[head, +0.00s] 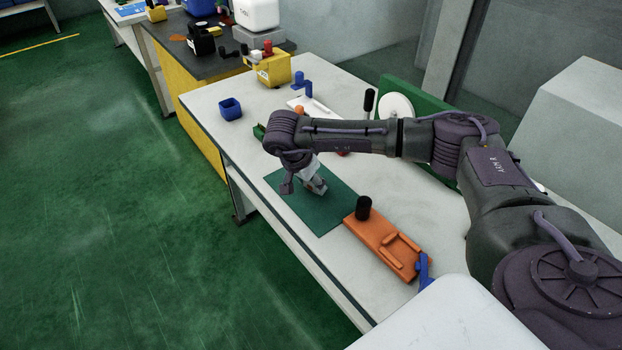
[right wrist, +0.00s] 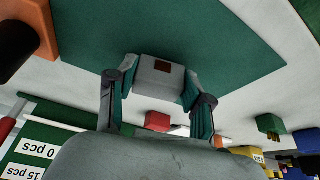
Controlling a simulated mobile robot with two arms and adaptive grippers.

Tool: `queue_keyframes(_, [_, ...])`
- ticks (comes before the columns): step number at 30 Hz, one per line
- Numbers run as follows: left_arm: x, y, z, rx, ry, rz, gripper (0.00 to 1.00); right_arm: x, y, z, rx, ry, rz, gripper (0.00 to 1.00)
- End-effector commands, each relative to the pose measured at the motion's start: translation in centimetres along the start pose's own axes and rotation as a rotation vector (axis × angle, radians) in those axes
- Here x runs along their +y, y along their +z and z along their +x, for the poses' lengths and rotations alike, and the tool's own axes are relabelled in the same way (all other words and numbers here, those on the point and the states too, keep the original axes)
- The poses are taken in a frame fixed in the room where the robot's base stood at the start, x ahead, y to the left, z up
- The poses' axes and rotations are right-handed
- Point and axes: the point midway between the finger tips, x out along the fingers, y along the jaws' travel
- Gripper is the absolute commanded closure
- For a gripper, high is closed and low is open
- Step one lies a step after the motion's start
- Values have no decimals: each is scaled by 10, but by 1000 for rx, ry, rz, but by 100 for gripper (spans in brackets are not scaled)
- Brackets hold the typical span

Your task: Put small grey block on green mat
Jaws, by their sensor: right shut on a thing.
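The green mat (head: 318,218) lies flat on the white table, and it fills much of the right wrist view (right wrist: 215,35). My right gripper (head: 311,188) is over the mat and points down at it. In the right wrist view its two fingers (right wrist: 157,90) are shut on the small grey block (right wrist: 145,72), which has a brown square on one face. The block shows against the mat. I cannot tell whether it touches the mat or hangs just above it. In the head view the gripper partly hides the block. My left gripper is not in view.
An orange fixture (head: 375,243) with a black cylinder (head: 363,207) stands right beside the mat. A blue open bin (head: 230,109), a yellow box (head: 270,69) and a blue part (head: 299,79) stand farther back. Bare table (head: 222,140) lies left of the mat.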

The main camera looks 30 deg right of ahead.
Motion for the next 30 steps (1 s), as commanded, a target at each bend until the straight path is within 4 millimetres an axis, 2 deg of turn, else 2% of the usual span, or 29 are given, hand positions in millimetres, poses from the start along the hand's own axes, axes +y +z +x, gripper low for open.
queue_keyframes(30, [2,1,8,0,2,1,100,0,4,9,0,-1,0,83])
